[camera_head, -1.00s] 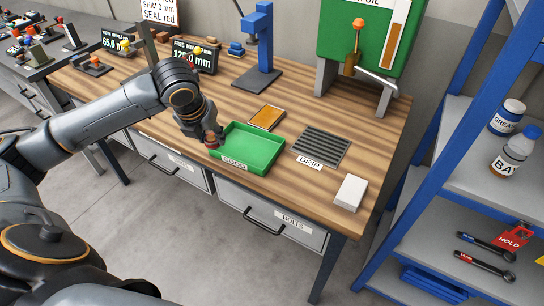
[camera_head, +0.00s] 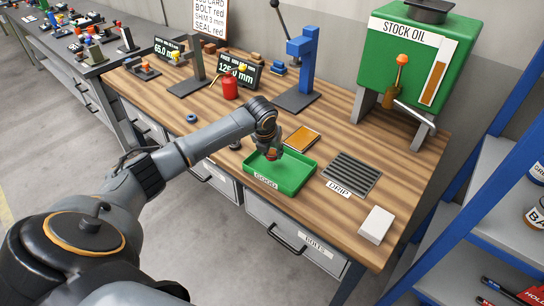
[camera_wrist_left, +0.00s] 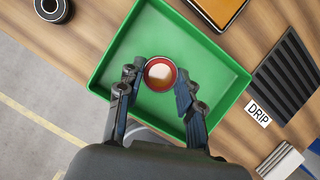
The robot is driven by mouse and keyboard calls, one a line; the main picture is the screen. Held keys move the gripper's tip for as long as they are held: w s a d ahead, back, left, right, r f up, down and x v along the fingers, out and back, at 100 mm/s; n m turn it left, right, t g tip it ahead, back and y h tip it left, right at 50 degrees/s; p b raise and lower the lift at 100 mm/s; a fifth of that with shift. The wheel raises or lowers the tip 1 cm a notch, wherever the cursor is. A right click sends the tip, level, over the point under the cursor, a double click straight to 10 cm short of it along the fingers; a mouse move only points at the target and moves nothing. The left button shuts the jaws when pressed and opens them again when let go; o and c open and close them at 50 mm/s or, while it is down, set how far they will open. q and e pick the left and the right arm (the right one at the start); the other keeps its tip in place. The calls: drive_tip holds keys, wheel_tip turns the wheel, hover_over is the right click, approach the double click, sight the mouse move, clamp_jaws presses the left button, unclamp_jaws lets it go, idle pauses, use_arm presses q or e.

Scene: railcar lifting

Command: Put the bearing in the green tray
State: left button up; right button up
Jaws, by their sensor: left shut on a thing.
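The green tray (camera_head: 300,182), labelled GOOD, sits near the front edge of the wooden bench. It also fills the middle of the left wrist view (camera_wrist_left: 217,45). My left gripper (camera_head: 271,150) is over the left part of the tray. In the left wrist view its fingers (camera_wrist_left: 158,82) are closed on the bearing (camera_wrist_left: 160,73), a small round red-brown piece with a pale top. The bearing (camera_head: 271,155) is partly hidden by the fingers in the head view. I cannot tell whether it touches the tray floor. My right gripper is not in view.
An orange pad (camera_head: 301,138) lies behind the tray. The dark DRIP grate (camera_head: 352,173) and a white block (camera_head: 376,224) are to its right. A dark ring (camera_wrist_left: 51,9) lies left of the tray. A blue press (camera_head: 302,65) stands behind. A blue shelf is at the right.

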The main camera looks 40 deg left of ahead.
sight(271, 155)
use_arm(q)
drive_tip(key=shift+w+f, duration=0.25)
drive_tip(key=shift+f, duration=0.05)
wheel_tip(271, 155, down, 3)
drive_tip(key=shift+r+p, duration=0.1)
drive_tip(key=shift+p, duration=0.25)
drive_tip(key=shift+f, duration=0.2)
drive_tip(key=o, duration=1.2)
drive_tip(key=shift+o, duration=0.2)
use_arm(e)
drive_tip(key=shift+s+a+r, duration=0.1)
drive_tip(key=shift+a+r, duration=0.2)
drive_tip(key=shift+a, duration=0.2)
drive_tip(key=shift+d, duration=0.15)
use_arm(q)
drive_tip(key=shift+s+r, duration=0.1)
drive_tip(key=shift+r, duration=0.25)
drive_tip(key=b+v, duration=0.1)
drive_tip(key=v, duration=1)
drive_tip(key=shift+s+r+b, duration=0.2)
drive_tip(key=shift+b, duration=0.15)
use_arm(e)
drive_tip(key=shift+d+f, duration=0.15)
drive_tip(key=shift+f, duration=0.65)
